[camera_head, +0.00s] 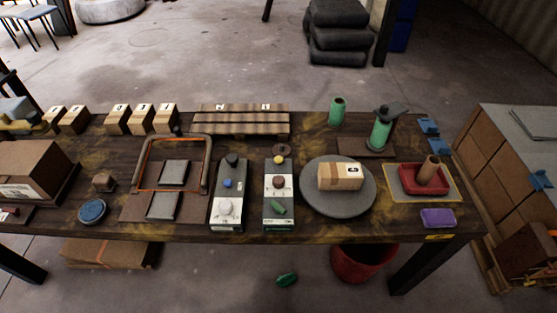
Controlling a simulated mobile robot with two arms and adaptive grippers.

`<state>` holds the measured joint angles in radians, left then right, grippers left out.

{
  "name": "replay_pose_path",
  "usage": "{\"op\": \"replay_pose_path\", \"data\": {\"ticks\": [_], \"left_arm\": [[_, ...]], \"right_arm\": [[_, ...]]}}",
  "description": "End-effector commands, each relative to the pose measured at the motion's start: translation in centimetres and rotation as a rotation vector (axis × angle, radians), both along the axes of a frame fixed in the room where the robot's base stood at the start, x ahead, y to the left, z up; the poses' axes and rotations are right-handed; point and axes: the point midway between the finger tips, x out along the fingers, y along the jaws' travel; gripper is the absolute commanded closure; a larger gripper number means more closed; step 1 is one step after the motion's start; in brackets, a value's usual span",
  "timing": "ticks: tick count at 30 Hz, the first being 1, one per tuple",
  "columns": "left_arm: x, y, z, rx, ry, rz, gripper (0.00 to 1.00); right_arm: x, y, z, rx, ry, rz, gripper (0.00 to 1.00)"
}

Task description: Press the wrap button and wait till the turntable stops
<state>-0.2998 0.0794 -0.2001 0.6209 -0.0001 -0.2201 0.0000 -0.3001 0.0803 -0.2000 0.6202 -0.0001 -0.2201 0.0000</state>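The turntable (312,200) is a round grey disc on the right half of the table. A small cardboard box (340,177) with a white label sits on it. Left of it stands a control box (279,219) with a yellow button, a brown round knob and a green oval part. Another control box (228,176) beside it has a black knob, a blue button and a white round knob. I cannot read which control is the wrap button, nor tell from one frame whether the turntable turns. Neither gripper is in view.
A green roll under a black top (381,133) stands behind the turntable; a green cylinder (337,111) is nearby. A red tray (409,191) holds a brown roll at right. A wooden pallet (240,122) lies at the back. A red bin (362,264) stands below the front edge.

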Motion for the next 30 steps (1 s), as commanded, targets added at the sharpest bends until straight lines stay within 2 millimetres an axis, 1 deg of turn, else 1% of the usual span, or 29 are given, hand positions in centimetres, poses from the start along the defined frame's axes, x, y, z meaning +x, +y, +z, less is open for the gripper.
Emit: {"op": "replay_pose_path", "data": {"ticks": [4,7,8,30], "left_arm": [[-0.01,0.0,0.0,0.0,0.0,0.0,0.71],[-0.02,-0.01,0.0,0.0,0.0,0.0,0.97],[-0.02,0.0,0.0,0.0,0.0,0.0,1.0],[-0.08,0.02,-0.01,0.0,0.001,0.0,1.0]], "right_arm": [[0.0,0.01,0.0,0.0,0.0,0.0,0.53],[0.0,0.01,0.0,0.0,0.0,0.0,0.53],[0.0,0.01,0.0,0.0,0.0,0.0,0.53],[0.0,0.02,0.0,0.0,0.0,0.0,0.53]]}}
